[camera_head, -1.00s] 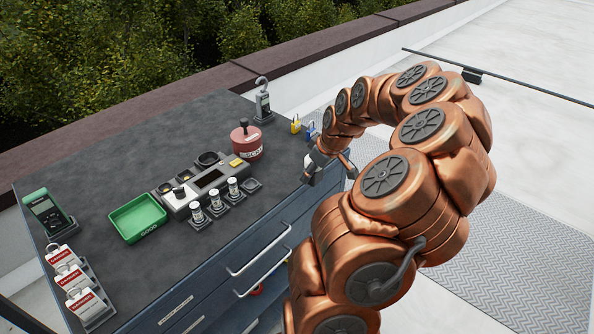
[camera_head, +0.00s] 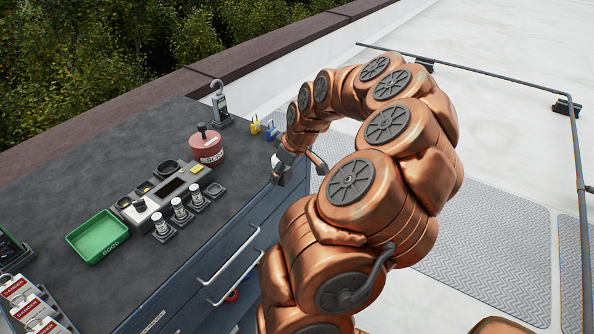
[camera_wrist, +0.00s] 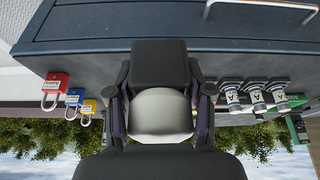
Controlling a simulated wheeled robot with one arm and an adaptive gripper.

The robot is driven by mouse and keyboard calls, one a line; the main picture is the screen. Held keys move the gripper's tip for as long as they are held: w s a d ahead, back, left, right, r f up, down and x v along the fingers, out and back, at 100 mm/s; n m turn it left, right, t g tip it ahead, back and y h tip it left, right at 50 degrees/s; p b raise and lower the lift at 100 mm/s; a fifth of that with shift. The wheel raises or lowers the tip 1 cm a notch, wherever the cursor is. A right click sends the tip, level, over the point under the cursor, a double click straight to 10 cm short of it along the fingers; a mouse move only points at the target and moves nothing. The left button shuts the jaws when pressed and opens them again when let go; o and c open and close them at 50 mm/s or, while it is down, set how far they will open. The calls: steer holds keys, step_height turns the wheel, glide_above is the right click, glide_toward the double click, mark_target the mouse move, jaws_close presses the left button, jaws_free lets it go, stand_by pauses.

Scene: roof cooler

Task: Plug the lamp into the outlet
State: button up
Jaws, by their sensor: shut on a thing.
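My gripper (camera_head: 297,170) hangs at the right edge of the workbench, partly hidden by its own links. In the wrist view my gripper (camera_wrist: 162,105) is shut on a pale, rounded thing (camera_wrist: 162,112) with a dark block above it. Only a small white part of this thing (camera_head: 279,170) shows in the head view, so I cannot tell if it is the lamp or its plug. No outlet can be made out in either view.
The dark workbench (camera_head: 75,170) holds a green tray (camera_head: 98,237), a grey fixture (camera_head: 170,190), small vials (camera_head: 180,210) and a red round container (camera_head: 206,146). Yellow (camera_head: 255,125) and blue (camera_head: 271,130) padlocks sit near its far right corner. Drawer handles (camera_head: 232,255) protrude in front. A railing (camera_head: 578,180) stands right.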

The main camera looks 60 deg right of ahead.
steer(key=w+a+r+p, duration=0.45)
steer(key=w+a, duration=0.45)
steer(key=a, duration=0.4)
steer(key=w+a+r+p, duration=0.3)
steer(key=w+a+p, duration=0.2)
steer(key=w+a, duration=0.6)
steer(key=w+a+r+p, duration=0.1)
steer(key=a+p, duration=0.1)
steer(key=a, duration=1.2)
steer(key=shift+r+p, duration=0.25)
steer(key=shift+p, duration=0.1)
steer(key=shift+d, duration=0.15)
